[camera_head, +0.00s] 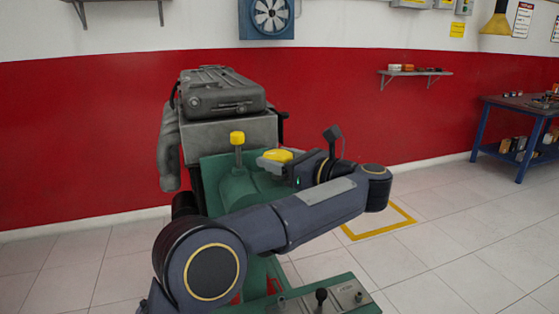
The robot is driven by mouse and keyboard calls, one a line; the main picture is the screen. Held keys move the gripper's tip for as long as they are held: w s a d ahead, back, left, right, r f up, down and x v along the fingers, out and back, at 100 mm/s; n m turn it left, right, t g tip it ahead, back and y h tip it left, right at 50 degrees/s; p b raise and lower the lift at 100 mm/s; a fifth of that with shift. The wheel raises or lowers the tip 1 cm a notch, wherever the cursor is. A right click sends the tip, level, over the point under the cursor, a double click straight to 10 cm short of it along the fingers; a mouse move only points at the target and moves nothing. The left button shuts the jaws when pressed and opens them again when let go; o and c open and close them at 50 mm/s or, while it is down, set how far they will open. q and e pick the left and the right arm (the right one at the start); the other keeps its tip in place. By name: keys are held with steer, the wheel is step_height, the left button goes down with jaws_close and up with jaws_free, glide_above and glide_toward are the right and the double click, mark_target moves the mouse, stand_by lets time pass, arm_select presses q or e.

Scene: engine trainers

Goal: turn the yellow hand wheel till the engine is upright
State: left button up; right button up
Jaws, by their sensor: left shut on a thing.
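The grey engine (222,92) sits on a green stand (238,186) in the middle left of the head view. Its top cover looks slightly tilted. A yellow part, which looks like the hand wheel (279,155), shows at my left gripper's fingers. My left gripper (270,162) comes back in from the right side and is shut on this wheel. The gripper and wrist hide much of the wheel. A separate yellow knob (237,138) stands upright on the stand, left of the gripper. My right gripper is not in view.
A control panel (342,297) with a black knob is at the stand's lower front. A blue workbench (510,107) stands at the far right. A small wall shelf (416,72) hangs on the red wall. The tiled floor right of the stand is clear, with a yellow floor marking (398,227).

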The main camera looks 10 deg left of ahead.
arm_select(q)
steer(key=shift+r+g, duration=0.1)
steer(key=shift+g, duration=0.2)
steer(key=o, duration=1)
steer(key=shift+v, duration=3.85)
